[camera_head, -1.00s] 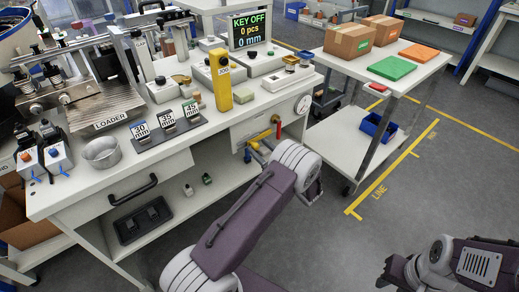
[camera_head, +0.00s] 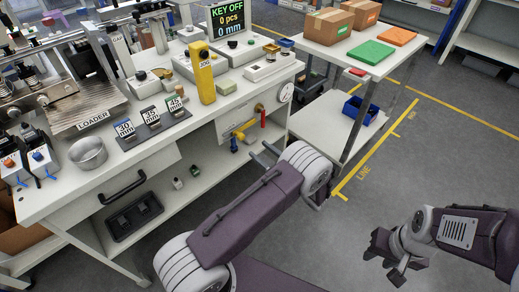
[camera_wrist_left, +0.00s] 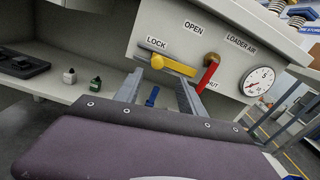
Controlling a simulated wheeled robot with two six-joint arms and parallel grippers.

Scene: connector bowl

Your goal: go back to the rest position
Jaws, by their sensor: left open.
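My left gripper (camera_head: 264,156) is open and empty in front of the bench's front panel, below and apart from the valve handles. Its two fingers also show apart in the left wrist view (camera_wrist_left: 158,92). Beyond them in that view are a yellow handle (camera_wrist_left: 172,65) by the LOCK label and a red handle (camera_wrist_left: 207,76) beside it. In the head view the yellow handle (camera_head: 244,127) and red handle (camera_head: 263,118) sit on the panel's right part. My right gripper (camera_head: 382,262) hangs over the grey floor at the lower right, with its fingers apart and nothing between them.
The white bench (camera_head: 105,178) fills the left, with a yellow JOG pendant (camera_head: 206,78), a metal bowl (camera_head: 87,153) and tilted size signs on top. A pressure gauge (camera_wrist_left: 259,82) is beside the handles. A white cart (camera_head: 334,52) holds boxes.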

